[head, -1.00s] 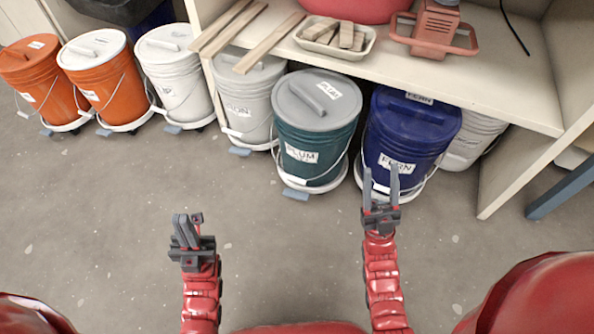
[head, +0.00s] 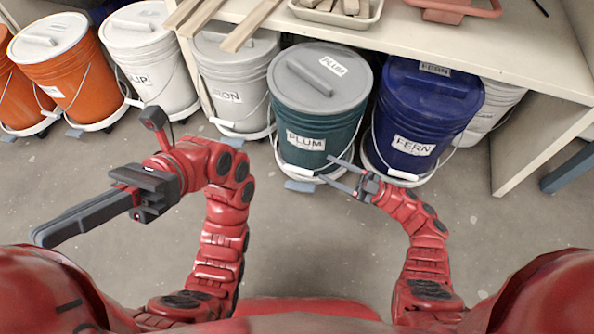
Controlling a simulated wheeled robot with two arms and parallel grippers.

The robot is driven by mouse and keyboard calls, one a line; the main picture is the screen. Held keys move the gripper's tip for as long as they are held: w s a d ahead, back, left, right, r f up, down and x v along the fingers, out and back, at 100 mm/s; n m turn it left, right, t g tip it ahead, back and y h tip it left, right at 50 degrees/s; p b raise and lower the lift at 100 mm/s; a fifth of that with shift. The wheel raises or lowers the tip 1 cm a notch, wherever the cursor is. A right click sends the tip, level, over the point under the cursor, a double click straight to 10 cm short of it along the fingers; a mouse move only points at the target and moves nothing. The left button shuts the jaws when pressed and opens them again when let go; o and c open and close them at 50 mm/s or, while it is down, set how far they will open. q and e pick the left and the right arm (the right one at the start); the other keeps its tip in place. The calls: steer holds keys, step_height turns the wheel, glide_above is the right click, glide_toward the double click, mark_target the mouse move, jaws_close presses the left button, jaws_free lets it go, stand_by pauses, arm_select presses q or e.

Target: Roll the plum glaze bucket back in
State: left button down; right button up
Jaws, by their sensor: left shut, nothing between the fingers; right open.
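The plum bucket (head: 308,122) is dark teal with a grey lid and a PLUM label. It stands upright on a white wheeled dolly (head: 297,172) with a blue-grey tab at the front, partly out from under the bench's front edge. My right gripper (head: 337,170) is open, its fingers pointing left just in front of the bucket's lower right side. I cannot tell whether a finger touches the bucket or dolly. My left gripper (head: 62,226) is shut and empty, pointing left over the floor, well away from the bucket.
The blue fern bucket (head: 422,112) stands close on the right, the white iron bucket (head: 236,85) on the left. More white and orange buckets (head: 62,62) line the left. The bench (head: 420,40) overhangs, with a side panel (head: 540,150) at right. The front floor is clear.

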steer(key=w+d+f+m+h+b, duration=0.3)
steer(key=d+f+m, duration=0.1)
steer(key=f, duration=0.4)
arm_select(q)
steer(key=s+a+f+m+t, duration=0.2)
steer(key=s+a+f+t, duration=0.4)
steer(key=f+t, duration=0.15)
arm_select(e)
steer(key=m+p, duration=0.1)
steer(key=m, duration=0.3)
glide_toward(296, 168)
steer(key=shift+g+h, duration=0.4)
steer(key=x, duration=0.4)
steer(key=shift+w+a+r, duration=0.15)
steer(key=shift+w+a, duration=0.1)
steer(key=shift+a, duration=0.1)
steer(key=x, duration=0.4)
steer(key=shift+w+a, duration=0.2)
steer(key=shift+a, duration=0.35)
arm_select(q)
steer(key=w+d+r+n+g, duration=0.1)
steer(key=w+d+r+g, duration=0.1)
steer(key=d+r+g, duration=0.2)
steer(key=shift+w+d+r+n+g, duration=0.2)
steer(key=shift+w+r+n+g, duration=0.15)
steer(key=shift+r+n+g, duration=0.15)
arm_select(e)
jaws_close()
